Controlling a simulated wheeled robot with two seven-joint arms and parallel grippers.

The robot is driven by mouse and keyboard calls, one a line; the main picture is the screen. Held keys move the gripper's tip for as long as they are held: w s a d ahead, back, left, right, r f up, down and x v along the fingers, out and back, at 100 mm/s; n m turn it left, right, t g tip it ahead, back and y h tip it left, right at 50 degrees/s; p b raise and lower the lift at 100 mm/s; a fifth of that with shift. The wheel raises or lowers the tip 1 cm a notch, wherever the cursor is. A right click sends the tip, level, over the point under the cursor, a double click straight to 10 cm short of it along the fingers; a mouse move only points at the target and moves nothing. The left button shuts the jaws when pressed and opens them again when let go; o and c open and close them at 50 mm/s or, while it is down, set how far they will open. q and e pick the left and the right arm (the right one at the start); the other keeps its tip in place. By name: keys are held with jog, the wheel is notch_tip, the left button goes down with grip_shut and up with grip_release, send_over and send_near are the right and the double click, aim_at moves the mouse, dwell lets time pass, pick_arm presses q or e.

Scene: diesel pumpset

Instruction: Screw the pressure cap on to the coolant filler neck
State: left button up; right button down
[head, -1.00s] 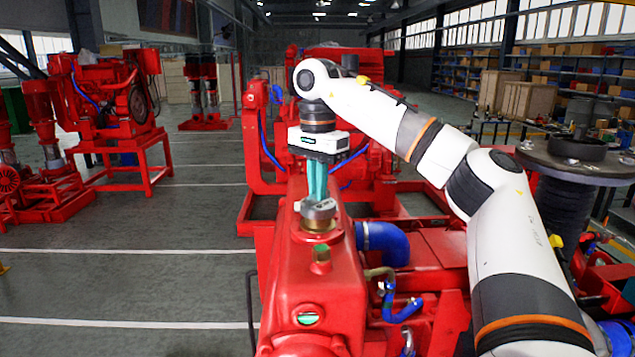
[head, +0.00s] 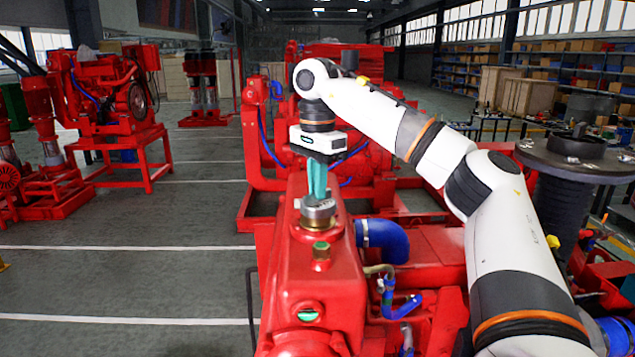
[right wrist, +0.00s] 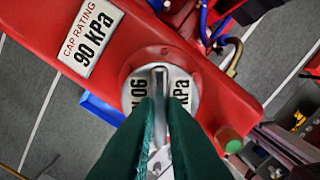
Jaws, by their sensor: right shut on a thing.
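The pressure cap (head: 318,213) is a grey metal disc. It sits on the coolant filler neck (head: 320,228), a brassy ring on top of the red tank, and looks about level. My right gripper (head: 317,194) points straight down with its teal fingers shut on the cap's raised grip bar. My left gripper is not in view.
A "CAP RATING 90 kPa" label (right wrist: 90,38) lies beside the cap. A blue hose (head: 385,240) is to the right. Open floor (head: 130,285) lies left.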

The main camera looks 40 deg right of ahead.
jog(key=shift+m, duration=0.8)
jog(key=m+p, duration=0.1)
jog(key=m, duration=0.1)
jog(key=shift+r+m, duration=0.1)
jog(key=shift+m, duration=0.3)
jog(key=m, duration=0.2)
jog(key=shift+m, duration=0.4)
jog(key=shift+p, duration=0.3)
jog(key=shift+m+p, duration=0.3)
jog(key=shift+m, duration=0.8)
jog(key=m, duration=0.2)
jog(key=shift+m, duration=0.3)
jog(key=m, duration=0.4)
jog(key=shift+m, duration=0.3)
